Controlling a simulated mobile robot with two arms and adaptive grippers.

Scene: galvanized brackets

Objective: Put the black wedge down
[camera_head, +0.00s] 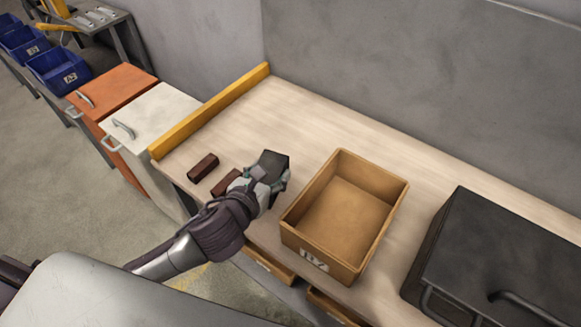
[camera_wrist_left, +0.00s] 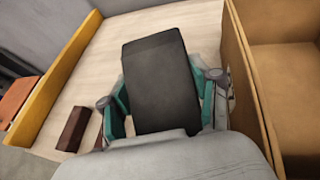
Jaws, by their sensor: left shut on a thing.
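The black wedge (camera_head: 272,161) is in my left gripper (camera_head: 270,176), which is shut on it between its teal fingers. In the left wrist view the wedge (camera_wrist_left: 160,80) fills the space between the fingers (camera_wrist_left: 163,108). The gripper is over the wooden table, just left of the brown box. Whether the wedge touches the table top is not clear. My right gripper is in neither view.
The open, empty brown box (camera_head: 394,213) stands right of the gripper. Two dark red-brown blocks (camera_head: 203,167) lie left of it, one partly hidden by my gripper. A yellow ledge (camera_head: 213,110) edges the table's left side. A black case (camera_head: 505,255) sits far right. The table behind is clear.

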